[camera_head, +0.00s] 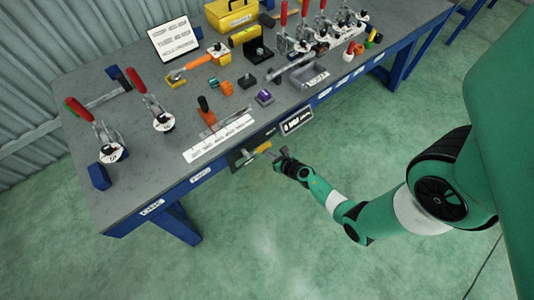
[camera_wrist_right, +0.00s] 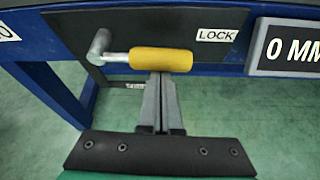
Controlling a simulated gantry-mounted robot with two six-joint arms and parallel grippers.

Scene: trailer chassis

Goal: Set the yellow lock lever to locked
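The yellow lock lever (camera_wrist_right: 161,60) has a yellow grip on a metal crank and pivot, mounted on a dark plate (camera_wrist_right: 70,30) on the bench front. The grip lies about horizontal, pointing right from its pivot, below a LOCK label (camera_wrist_right: 217,35). In the head view the lever (camera_head: 263,147) shows just left of my right gripper (camera_head: 274,156). In the wrist view my right gripper (camera_wrist_right: 160,78) has its fingers together, tips at the grip's lower edge. The grip passes across the tips, not between them. I cannot tell whether they touch. My left gripper is out of view.
A display reading in MM (camera_wrist_right: 290,48) sits right of the plate. The grey bench top (camera_head: 150,185) carries red-handled clamps (camera_head: 95,130), a yellow toolbox (camera_head: 230,14), a sign and small blocks. The floor in front is clear.

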